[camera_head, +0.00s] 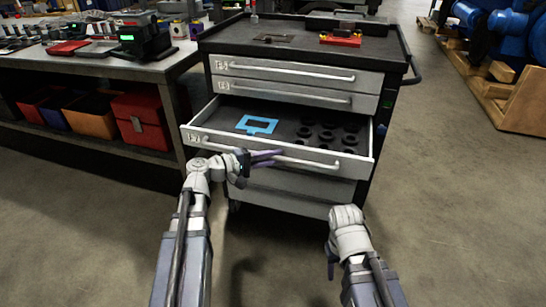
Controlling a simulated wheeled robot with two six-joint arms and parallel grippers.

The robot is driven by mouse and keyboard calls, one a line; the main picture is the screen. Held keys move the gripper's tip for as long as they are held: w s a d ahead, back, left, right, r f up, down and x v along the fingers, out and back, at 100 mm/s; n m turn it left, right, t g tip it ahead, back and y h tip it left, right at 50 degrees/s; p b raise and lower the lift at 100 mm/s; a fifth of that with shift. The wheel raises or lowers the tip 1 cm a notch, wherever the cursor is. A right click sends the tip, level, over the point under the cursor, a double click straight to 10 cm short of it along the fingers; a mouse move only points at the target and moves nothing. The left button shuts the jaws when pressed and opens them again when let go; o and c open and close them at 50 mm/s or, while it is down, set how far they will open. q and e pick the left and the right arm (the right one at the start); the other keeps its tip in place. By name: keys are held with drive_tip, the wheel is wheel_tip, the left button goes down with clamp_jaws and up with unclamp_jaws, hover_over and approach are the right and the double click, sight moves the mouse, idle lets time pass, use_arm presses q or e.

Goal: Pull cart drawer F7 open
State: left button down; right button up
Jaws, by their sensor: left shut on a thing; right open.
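The cart (300,38) stands ahead with a column of light grey drawers. Drawer F7 (212,140) is pulled well out toward me, with its label at the left of its front. Inside are a flat blue frame (257,125) and several black round pieces (326,132). My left gripper (265,157) is shut on the drawer's long bar handle (318,163), left of its middle. My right gripper (331,267) hangs low in front of the cart, clear of the drawer, mostly hidden by its own wrist; it is open.
Two drawers above (290,75) are closed, as are those below. A workbench (90,65) with bins on its lower shelf stands close on the left. A red item (341,40) lies on the cart top. A wooden pallet (508,95) is at far right; floor between is clear.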

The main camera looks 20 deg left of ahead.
use_arm(q)
drive_tip(key=c, duration=1.1)
unclamp_jaws()
drive_tip(key=p+v, duration=0.1)
drive_tip(key=v, duration=0.7)
drive_tip(key=shift+w+d, duration=0.1)
drive_tip(key=s+d+f+m+g+y, duration=0.1)
drive_tip(key=s+d+f+m+g, duration=0.3)
drive_tip(key=d, duration=0.3)
drive_tip(key=s+d+f+m+g+y, duration=0.1)
drive_tip(key=d+f+m+g+y, duration=0.1)
drive_tip(key=d+f+g, duration=0.35)
drive_tip(key=s+d+f+m+g+y, duration=0.2)
drive_tip(key=s+d+f+m+y, duration=0.3)
drive_tip(key=s+f+m+y, duration=0.5)
wheel_tip(320, 180, up, 32)
drive_tip(key=n+p, duration=0.2)
drive_tip(key=p, duration=2.9)
drive_tip(key=shift+s+d+f, duration=0.2)
drive_tip(key=shift+s, duration=0.1)
